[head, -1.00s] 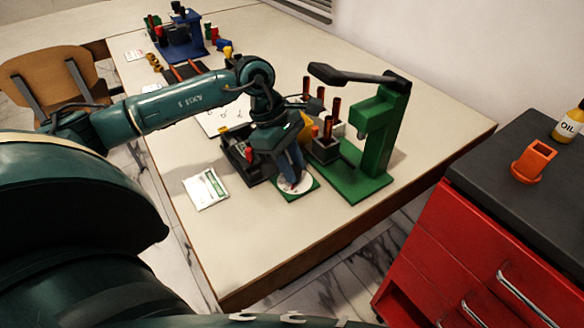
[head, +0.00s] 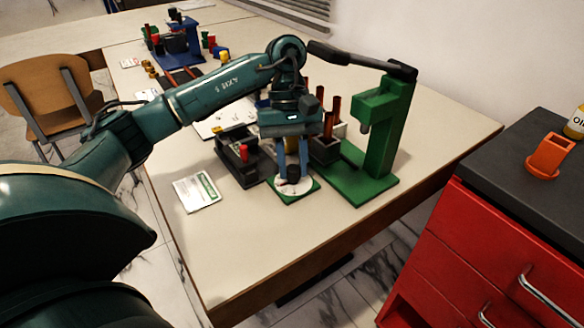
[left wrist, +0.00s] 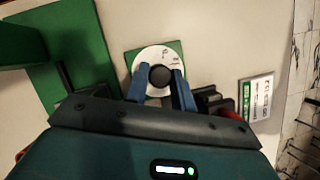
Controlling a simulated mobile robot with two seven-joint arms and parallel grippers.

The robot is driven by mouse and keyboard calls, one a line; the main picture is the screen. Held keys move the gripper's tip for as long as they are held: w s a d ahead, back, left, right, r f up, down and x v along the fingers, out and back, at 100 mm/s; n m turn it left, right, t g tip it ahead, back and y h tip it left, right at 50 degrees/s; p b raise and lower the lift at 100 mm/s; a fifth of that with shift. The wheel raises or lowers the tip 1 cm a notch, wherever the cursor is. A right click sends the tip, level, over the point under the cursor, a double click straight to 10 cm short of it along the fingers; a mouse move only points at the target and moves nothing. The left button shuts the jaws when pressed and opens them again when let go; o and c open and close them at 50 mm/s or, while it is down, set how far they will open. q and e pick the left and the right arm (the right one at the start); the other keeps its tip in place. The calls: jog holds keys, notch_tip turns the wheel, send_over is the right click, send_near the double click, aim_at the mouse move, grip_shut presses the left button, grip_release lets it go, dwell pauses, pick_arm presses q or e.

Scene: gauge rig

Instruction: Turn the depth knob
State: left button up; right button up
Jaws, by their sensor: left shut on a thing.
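The depth knob (left wrist: 160,76) is a dark round knob at the centre of a white dial (left wrist: 146,58) on a green square base. In the head view the knob (head: 293,174) stands on the dial (head: 283,187) near the table's front. My left gripper (head: 293,177) points down at it, and its blue fingers (left wrist: 160,80) lie on either side of the knob in the left wrist view. The fingers are shut on the knob. The dial's markings are too small to read. My right gripper is not in view.
A green press (head: 378,145) with a black lever stands just right of the dial. A dark bin (head: 240,165) with a red item is at its left, and a white-green card (head: 197,191) lies further left. The table front is clear. A red cabinet (head: 450,250) stands at right.

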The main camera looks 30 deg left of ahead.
pick_arm(q)
jog(key=shift+m+y+b, duration=0.3)
jog(key=shift+m, duration=0.8)
jog(key=o, duration=1)
